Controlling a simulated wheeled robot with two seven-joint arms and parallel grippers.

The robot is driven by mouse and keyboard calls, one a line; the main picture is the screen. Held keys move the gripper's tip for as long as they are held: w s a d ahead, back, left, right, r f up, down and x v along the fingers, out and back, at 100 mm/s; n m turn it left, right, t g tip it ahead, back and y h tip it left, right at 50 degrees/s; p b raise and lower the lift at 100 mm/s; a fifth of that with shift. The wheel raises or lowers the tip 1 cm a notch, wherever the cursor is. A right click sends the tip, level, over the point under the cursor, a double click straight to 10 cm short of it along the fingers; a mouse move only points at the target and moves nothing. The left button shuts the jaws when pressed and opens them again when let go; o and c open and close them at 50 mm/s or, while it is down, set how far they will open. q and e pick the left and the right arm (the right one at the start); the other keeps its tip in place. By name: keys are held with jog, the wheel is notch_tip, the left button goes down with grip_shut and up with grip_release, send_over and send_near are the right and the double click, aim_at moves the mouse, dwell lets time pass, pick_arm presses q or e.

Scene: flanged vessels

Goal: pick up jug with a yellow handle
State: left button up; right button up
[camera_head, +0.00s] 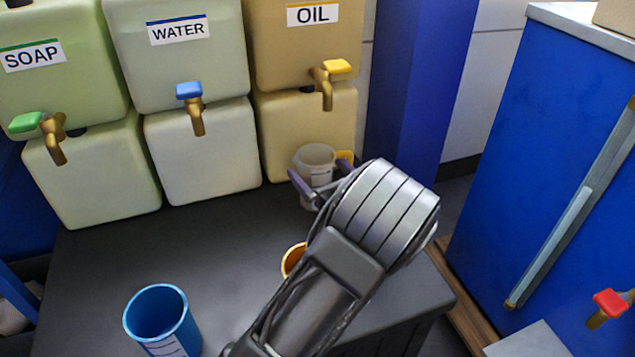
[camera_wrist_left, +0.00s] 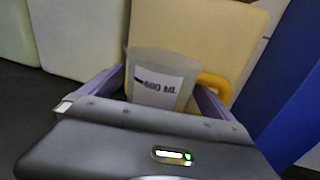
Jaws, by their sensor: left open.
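The jug with a yellow handle (camera_head: 314,158) stands on the dark counter under the oil tap. It is translucent, and in the left wrist view the jug (camera_wrist_left: 160,82) shows a label reading 600 ML, with its yellow handle on the right. My left gripper (camera_head: 322,180) is open, with its purple fingers on either side of the jug. In the left wrist view my left gripper (camera_wrist_left: 155,90) has one finger left of the jug and the other over by the handle. Whether the fingers touch it I cannot tell. My right gripper is not in view.
Containers labelled SOAP (camera_head: 60,75), WATER (camera_head: 178,50) and OIL (camera_head: 305,45) stand behind, with taps. A blue cup (camera_head: 160,318) stands at the front left. An orange-rimmed vessel (camera_head: 292,258) is partly hidden by my arm. A blue cabinet (camera_head: 545,150) is at right.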

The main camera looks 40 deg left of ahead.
pick_arm(q)
jog(key=shift+w+a, duration=0.15)
jog(key=shift+a, duration=0.25)
jog(key=shift+r, duration=0.1)
jog(key=c, duration=1.7)
jog(key=shift+d+r, duration=0.1)
jog(key=shift+r, duration=0.05)
